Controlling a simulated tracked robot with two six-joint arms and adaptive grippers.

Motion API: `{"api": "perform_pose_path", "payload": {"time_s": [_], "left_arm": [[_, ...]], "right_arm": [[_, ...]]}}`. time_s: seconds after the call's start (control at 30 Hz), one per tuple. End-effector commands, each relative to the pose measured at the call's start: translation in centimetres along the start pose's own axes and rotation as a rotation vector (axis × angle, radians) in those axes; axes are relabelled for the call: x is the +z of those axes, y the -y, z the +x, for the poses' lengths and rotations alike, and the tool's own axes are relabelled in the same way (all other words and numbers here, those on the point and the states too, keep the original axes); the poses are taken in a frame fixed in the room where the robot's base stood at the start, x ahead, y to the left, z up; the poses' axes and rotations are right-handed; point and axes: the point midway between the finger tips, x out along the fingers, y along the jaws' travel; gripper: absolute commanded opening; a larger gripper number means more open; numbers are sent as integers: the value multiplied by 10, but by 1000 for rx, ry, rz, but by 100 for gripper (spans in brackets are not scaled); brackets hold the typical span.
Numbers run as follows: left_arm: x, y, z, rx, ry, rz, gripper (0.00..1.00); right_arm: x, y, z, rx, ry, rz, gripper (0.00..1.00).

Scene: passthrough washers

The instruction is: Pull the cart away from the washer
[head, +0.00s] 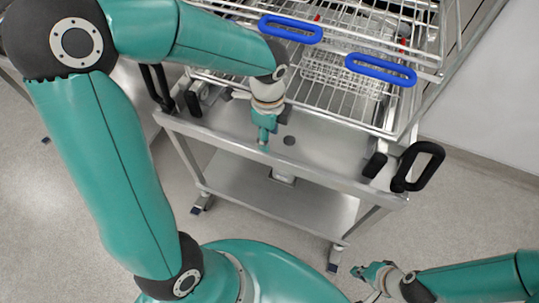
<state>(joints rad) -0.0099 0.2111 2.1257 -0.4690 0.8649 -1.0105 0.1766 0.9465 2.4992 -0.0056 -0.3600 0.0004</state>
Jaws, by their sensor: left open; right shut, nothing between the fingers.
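The cart (240,135) is a steel trolley with a lower shelf (270,190), caster feet and black loop handles at its front corners, the right one (419,166) and the left one (157,88). My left gripper (264,138) is open over the front part of the cart top, between the two handles and apart from both. I cannot tell whether it touches the steel. My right gripper (362,272) is shut and empty, low in front of the cart's right side, apart from it. I cannot make out the washer for certain.
A wire rack (340,70) with blue handles (381,70) rests on the cart top. A white wall (490,120) stands at the right. More steel furniture (132,85) is close at the left. The grey floor (450,220) in front of the cart is clear at right.

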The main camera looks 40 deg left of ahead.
Motion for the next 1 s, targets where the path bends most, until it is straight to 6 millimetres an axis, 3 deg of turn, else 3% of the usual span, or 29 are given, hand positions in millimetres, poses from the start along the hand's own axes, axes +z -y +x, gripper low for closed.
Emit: {"api": "perform_pose_path", "payload": {"time_s": [0.03,0.2,0.43,0.6,0.93,1.0], "left_arm": [[0,-1,15,7,1,-1,46],[1,-2,52,7,0,-3,46],[1,-1,88,4,0,-5,46],[1,-1,100,3,-1,-5,46],[1,-1,102,1,-2,-5,46],[1,-1,102,1,-2,-5,34]], "right_arm": [[0,-1,3,0,0,0,0],[0,-3,8,0,0,0,0],[0,-5,14,0,0,0,0],[0,-6,16,0,0,0,0],[0,-6,16,0,0,0,0],[0,-6,16,0,0,0,0]]}}
